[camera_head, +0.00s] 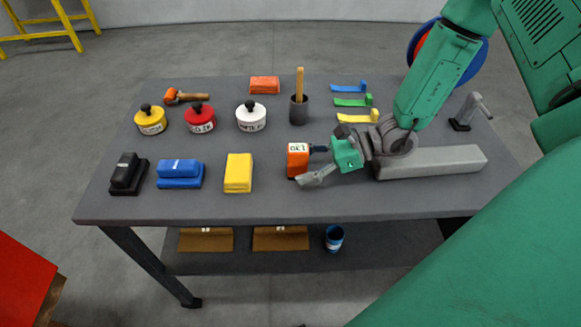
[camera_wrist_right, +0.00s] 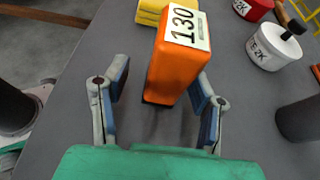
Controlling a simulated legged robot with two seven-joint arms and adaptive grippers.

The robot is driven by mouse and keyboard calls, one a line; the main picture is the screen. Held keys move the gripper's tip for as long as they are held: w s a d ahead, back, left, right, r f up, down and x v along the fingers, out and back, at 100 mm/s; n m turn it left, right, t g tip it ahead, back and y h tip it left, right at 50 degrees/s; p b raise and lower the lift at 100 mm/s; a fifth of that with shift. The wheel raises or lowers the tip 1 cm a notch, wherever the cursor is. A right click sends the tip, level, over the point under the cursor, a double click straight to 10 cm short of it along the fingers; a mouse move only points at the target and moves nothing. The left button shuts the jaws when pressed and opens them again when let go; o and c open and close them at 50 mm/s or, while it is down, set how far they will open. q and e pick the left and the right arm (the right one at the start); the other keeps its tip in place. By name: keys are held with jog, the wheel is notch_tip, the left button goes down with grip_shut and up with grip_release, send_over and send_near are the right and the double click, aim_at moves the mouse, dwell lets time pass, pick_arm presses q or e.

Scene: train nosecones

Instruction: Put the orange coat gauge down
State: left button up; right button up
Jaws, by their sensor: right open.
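The orange coat gauge (camera_head: 298,160) is a boxy block with a white label on top. It appears to stand upright on the grey table, left of my right gripper. My right gripper (camera_head: 314,165) is open, with one finger behind the gauge and one in front. In the right wrist view the gauge (camera_wrist_right: 168,72), its label reading 130, sits between and just beyond the spread fingertips of the gripper (camera_wrist_right: 158,88), with a gap to the left finger. The right finger is close to it; contact cannot be told. My left gripper is not in view.
A yellow block (camera_head: 238,173) and a blue block (camera_head: 180,174) lie left of the gauge. A grey beam (camera_head: 440,162) lies to the right. Table (camera_head: 270,205) is clear in front.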

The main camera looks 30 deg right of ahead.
jog(key=v, duration=0.9)
jog(key=shift+w+d+f+p, duration=0.25)
jog(key=shift+f+p, duration=0.05)
jog(key=shift+s+d+r, duration=0.1)
jog(key=shift+s+r, duration=0.05)
jog(key=shift+s, duration=0.05)
jog(key=shift+a+r, duration=0.15)
jog(key=shift+a, duration=0.15)
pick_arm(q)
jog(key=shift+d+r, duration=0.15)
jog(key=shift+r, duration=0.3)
pick_arm(e)
jog(key=shift+d, duration=0.1)
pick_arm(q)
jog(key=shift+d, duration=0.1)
pick_arm(e)
jog(key=shift+d, duration=0.1)
